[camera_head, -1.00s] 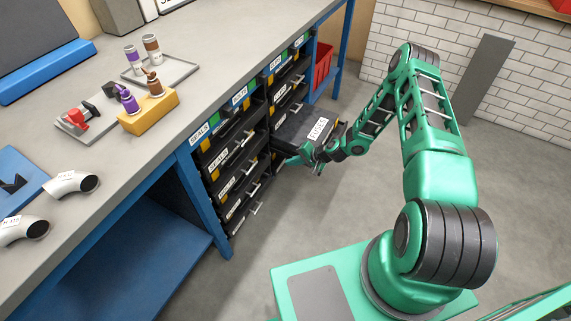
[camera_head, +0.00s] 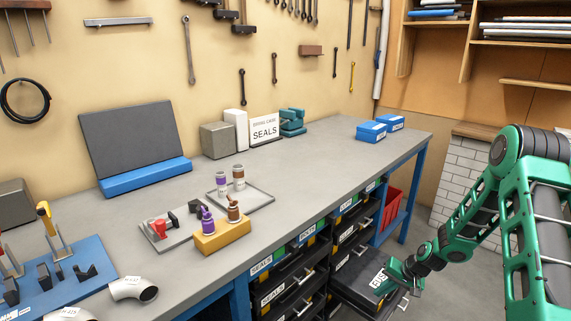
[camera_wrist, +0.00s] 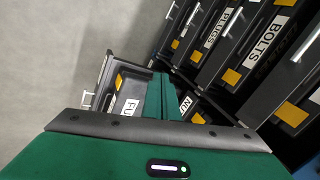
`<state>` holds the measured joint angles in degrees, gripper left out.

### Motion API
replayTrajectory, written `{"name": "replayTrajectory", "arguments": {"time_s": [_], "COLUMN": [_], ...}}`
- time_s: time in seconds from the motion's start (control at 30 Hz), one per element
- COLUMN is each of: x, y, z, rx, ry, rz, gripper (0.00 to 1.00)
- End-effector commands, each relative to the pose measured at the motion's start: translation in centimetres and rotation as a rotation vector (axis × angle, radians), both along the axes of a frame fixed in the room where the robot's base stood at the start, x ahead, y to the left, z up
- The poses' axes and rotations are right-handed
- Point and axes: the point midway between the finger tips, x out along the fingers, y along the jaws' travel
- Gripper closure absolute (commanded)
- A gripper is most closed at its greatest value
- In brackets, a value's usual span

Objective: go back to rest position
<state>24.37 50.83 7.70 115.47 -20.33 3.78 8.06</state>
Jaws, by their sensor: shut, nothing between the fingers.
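My gripper (camera_head: 400,276) is low at the right in the head view, at the front of the drawer cabinet. It is shut with nothing held. It overlaps a pulled-out dark drawer (camera_head: 358,281) with a white label; I cannot tell whether they touch. In the wrist view, the green gripper (camera_wrist: 158,98) fills the lower part and its fingers are together. Behind it, an open drawer (camera_wrist: 128,104) with a white label is partly hidden by the gripper. My green arm reaches down from the right edge.
The grey workbench (camera_head: 300,165) carries a yellow block (camera_head: 222,238) with small bottles, a tray (camera_head: 258,197) and blue boxes (camera_head: 371,131). Other labelled drawers (camera_wrist: 236,35) look shut. A red bin (camera_head: 389,207) is under the bench's far end. Grey floor (camera_wrist: 60,50) is clear before the cabinet.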

Motion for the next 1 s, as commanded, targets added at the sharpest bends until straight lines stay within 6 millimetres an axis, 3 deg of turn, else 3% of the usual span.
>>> {"name": "replayTrajectory", "arguments": {"time_s": [0.1, 0.47, 0.7, 1.0], "x": [-1.4, -8.2, -14.2, -23.1], "y": [-1.8, -6.2, -8.2, -9.3], "z": [4.1, 15.3, 22.2, 29.2], "rx": [-0.071, -0.252, -0.338, -0.397], "ry": [0.021, 0.108, 0.165, 0.232], "rz": [0.029, 0.065, 0.049, -0.002], "gripper": [1.0, 1.0, 1.0, 1.0]}}
